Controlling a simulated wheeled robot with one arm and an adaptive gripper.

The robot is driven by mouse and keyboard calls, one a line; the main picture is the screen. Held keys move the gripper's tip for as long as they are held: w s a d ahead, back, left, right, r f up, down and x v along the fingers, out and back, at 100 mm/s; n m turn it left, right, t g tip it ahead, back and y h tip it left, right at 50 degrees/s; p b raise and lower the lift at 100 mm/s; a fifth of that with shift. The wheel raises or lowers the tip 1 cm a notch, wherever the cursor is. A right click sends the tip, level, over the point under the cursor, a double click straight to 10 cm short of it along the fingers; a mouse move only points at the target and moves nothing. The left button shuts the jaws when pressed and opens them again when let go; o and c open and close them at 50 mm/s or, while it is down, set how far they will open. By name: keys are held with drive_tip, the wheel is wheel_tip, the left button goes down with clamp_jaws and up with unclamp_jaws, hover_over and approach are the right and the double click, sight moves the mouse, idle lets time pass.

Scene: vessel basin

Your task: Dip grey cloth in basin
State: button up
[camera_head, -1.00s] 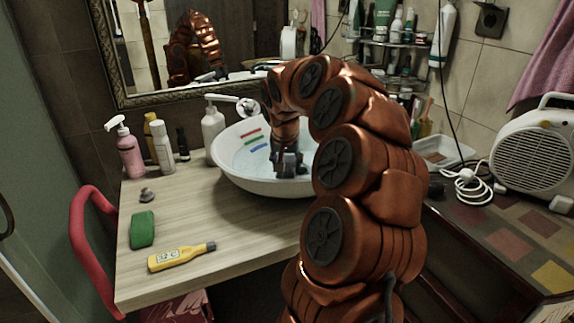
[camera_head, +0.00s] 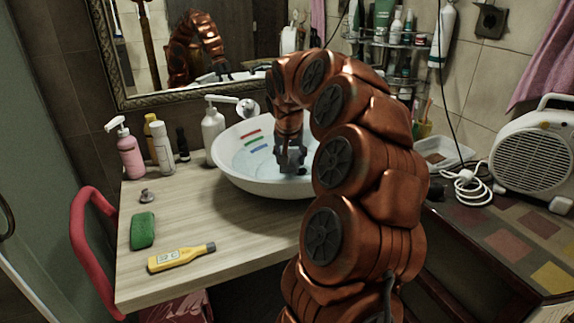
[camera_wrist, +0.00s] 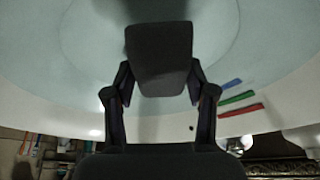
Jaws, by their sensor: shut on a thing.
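The white basin (camera_head: 233,180) stands on the wooden counter and holds pale water. Red, green and blue marks show on its inner wall. My gripper (camera_head: 290,160) points down inside the basin in the head view, where my arm hides the basin's right part. In the wrist view my gripper (camera_wrist: 160,92) is shut on the grey cloth (camera_wrist: 160,58), a dark grey block-like piece between the fingertips. The cloth is over the basin's inside. I cannot tell whether it touches the water.
A green sponge (camera_head: 143,230) and a yellow bottle (camera_head: 180,257) lie on the counter's left front. A pink pump bottle (camera_head: 130,150) and other bottles stand at the back left. A tap (camera_head: 232,100) reaches over the basin's back rim. A white heater (camera_head: 535,155) stands at right.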

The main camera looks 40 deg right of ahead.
sight(291, 156)
drive_tip(key=shift+r+p, duration=1.55)
drive_tip(key=shift+r, duration=3.15)
drive_tip(key=shift+r, duration=0.1)
drive_tip(key=shift+r+p, duration=0.3)
drive_tip(key=shift+r, duration=1.1)
